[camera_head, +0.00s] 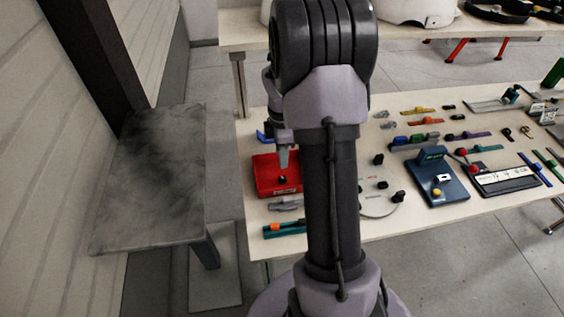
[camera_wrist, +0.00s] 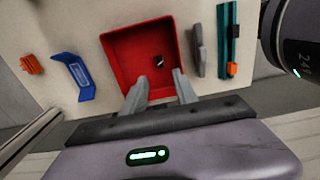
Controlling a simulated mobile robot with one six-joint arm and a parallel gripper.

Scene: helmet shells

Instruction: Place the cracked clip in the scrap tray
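The red scrap tray (camera_head: 262,174) sits near the left end of the long table. It also shows in the wrist view (camera_wrist: 112,47) as an open red box. A small black piece, apparently the clip (camera_wrist: 158,62), lies on the tray's floor, off to the right of its middle. It shows as a dark spot in the head view (camera_head: 283,180). Any crack is too small to see. My gripper (camera_wrist: 160,78) is open and empty, its two fingers apart above the tray's near side. In the head view the gripper (camera_head: 283,160) points down over the tray.
A blue holder (camera_wrist: 76,76) and an orange piece (camera_wrist: 32,65) lie on one side of the tray. Grey pieces (camera_wrist: 227,35) and a teal-and-orange tool (camera_head: 285,229) lie on the other. A blue fixture (camera_head: 437,180) stands further right. A grey side table (camera_head: 150,180) is at left.

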